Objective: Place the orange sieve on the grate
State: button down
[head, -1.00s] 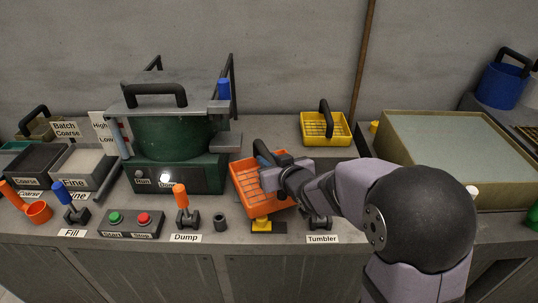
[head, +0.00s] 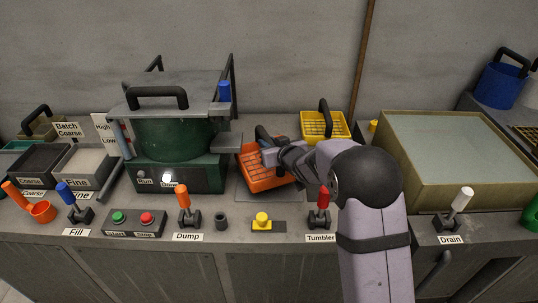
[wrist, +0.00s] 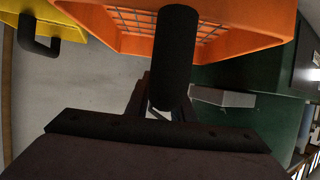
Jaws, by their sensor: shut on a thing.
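The orange sieve (head: 256,172), a tray with a meshed floor, hangs tilted over the bench between the green machine and the yellow sieve. My gripper (head: 268,147) is shut on its dark handle. In the wrist view the orange sieve (wrist: 235,42) fills the top, with its dark handle (wrist: 176,60) upright in front of my gripper (wrist: 160,112). A flat, darker square panel (head: 262,197) lies in the bench below the sieve. It may be the grate, but I cannot make out bars, and the sieve and my arm partly cover it.
The yellow sieve (head: 341,133) stands close behind at the right. The green machine (head: 176,140) is close at the left. The yellow button (head: 262,221) and red Tumbler lever (head: 322,205) stand in front. A water-filled basin (head: 450,150) is at the right.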

jog(key=shift+f, duration=2.2)
jog(key=shift+f+b, duration=0.2)
jog(key=shift+b, duration=0.1)
jog(key=c, duration=1.5)
grip_release()
jog(key=shift+c, duration=0.2)
jog(key=shift+s+r, duration=0.1)
jog(key=shift+r, duration=0.1)
jog(key=v, duration=1.2)
